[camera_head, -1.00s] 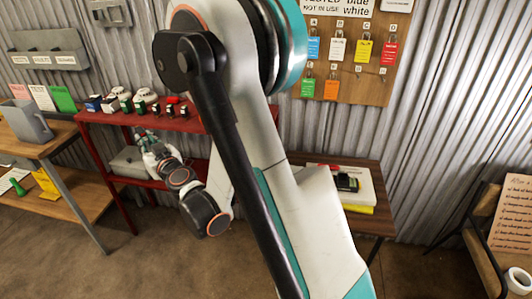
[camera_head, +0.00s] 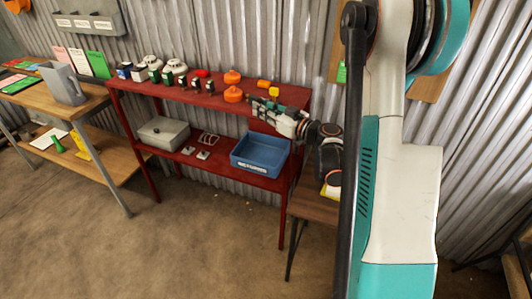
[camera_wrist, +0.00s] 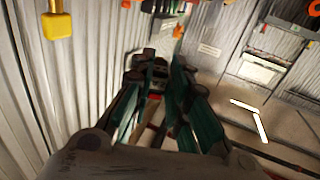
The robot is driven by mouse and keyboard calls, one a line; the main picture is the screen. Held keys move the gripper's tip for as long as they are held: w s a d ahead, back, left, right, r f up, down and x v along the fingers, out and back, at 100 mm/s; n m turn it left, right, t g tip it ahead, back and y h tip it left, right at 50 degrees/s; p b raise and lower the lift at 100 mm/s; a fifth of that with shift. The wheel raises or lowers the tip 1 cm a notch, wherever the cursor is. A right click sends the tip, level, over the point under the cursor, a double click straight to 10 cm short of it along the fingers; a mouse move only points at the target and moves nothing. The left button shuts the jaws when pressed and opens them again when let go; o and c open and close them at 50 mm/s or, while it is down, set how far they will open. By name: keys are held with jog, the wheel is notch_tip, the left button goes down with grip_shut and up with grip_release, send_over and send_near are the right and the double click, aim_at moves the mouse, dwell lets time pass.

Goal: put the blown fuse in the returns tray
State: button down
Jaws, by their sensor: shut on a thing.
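My gripper (camera_head: 256,104) is at the right end of the red rack, close to its top shelf and above the blue tray. In the wrist view my gripper (camera_wrist: 150,65) has its fingers around a small dark thing (camera_wrist: 158,72), mostly hidden between them. It is held, but I cannot make out whether it is the blown fuse. The blue tray (camera_head: 247,167) stands open on the lower shelf, at its right end. It has a white label on its front, too small to read. My gripper is apart from the tray.
The red rack (camera_head: 215,95) carries several small devices, white domes and orange pieces on top. A grey box (camera_head: 163,133) and small metal parts (camera_head: 203,155) lie on the lower shelf. The floor in front is clear.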

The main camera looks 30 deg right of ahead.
notch_tip(320, 180, down, 6)
jog(key=s+d+y+b, duration=0.1)
jog(key=s+d+b, duration=0.1)
jog(key=b, duration=0.2)
jog(key=shift+s+d+n, duration=0.25)
jog(key=shift+s+n, duration=0.05)
jog(key=shift+s, duration=0.05)
jog(key=c, duration=1.5)
grip_release()
jog(key=shift+o, duration=0.2)
jog(key=v, duration=1.2)
jog(key=shift+r, duration=0.1)
